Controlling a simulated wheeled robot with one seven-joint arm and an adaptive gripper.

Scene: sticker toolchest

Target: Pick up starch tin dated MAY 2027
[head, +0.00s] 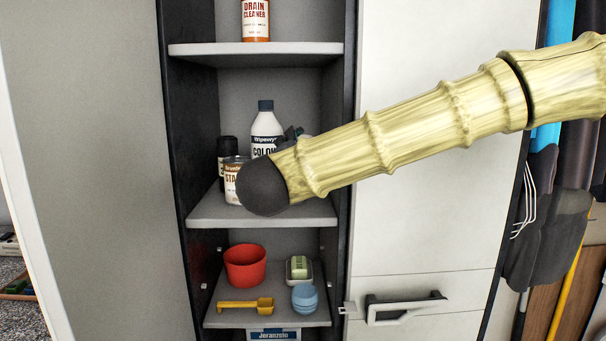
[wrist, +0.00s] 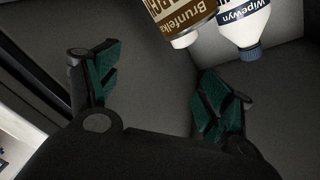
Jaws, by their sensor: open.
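A starch tin (head: 232,172), white and brown with a "Brunfelka" label, stands on the middle cabinet shelf, partly covered by my arm. It also shows upside down at the top edge of the wrist view (wrist: 185,18). No date is readable on it. My gripper (wrist: 158,68) is open and empty, with its two green-padded fingers spread apart. The tin lies beyond the fingertips in the wrist view, not between them. In the head view my wrist hides most of the gripper; only a dark bit shows beside the bottle.
A white Wipewyn bottle (head: 265,125) with a dark cap stands behind, right of the tin. A dark can (head: 226,146) stands behind the tin. A drain cleaner (head: 256,20) is on the shelf above. A red cup (head: 245,264) and a yellow scoop (head: 245,306) sit below.

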